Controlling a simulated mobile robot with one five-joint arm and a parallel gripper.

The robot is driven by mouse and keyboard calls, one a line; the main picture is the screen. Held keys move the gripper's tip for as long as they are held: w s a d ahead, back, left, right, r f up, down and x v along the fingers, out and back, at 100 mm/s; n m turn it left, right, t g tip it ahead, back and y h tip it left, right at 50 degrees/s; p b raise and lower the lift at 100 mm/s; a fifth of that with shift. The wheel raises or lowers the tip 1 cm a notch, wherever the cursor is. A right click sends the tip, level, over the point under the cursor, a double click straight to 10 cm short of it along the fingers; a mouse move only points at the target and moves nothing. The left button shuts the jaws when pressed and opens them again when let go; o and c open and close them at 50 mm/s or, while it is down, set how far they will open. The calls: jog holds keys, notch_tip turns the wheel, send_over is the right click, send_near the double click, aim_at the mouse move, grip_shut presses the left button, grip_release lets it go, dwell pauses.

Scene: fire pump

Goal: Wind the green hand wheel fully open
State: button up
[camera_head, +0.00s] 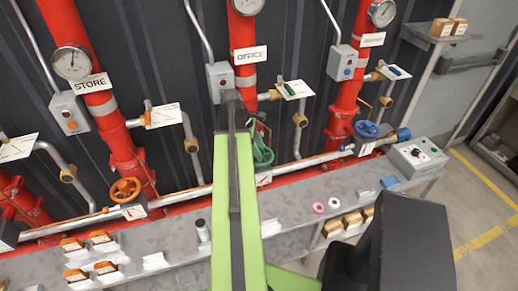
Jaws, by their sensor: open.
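The green hand wheel (263,152) is on the pipework at the foot of the middle red riser, under the OFFICE sign (249,55). My green arm rises in front of it and hides its left part. My gripper (259,127) shows as small dark parts just above the wheel, beside the end of my arm. It is open, with nothing seen between its jaws. I cannot tell whether it touches the wheel, nor how far the wheel is turned.
An orange wheel (126,190) is to the left and a blue wheel (366,129) to the right. Grey control boxes, gauges and tagged side valves line the risers. A grey bench (180,227) below holds small items, with a switch box (417,156) at its right end.

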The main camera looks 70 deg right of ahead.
jog(key=m+y, duration=0.1)
jog(key=m, duration=0.1)
jog(key=m+y, duration=0.1)
jog(key=m, duration=0.1)
jog(key=shift+d, duration=0.4)
jog(key=shift+a+m+y, duration=0.2)
jog(key=shift+m+y, duration=0.1)
jog(key=shift+m, duration=0.8)
jog(key=m+y, duration=0.1)
jog(key=m, duration=0.2)
jog(key=shift+d+t, duration=0.2)
jog(key=shift+t, duration=0.1)
jog(key=shift+m+y, duration=0.4)
jog(key=shift+m, duration=0.8)
jog(key=shift+s+a+m+t+y, duration=0.1)
jog(key=shift+a+m+t+y, duration=0.15)
jog(key=shift+m+t, duration=0.65)
jog(key=shift+m+g, duration=0.3)
grip_shut()
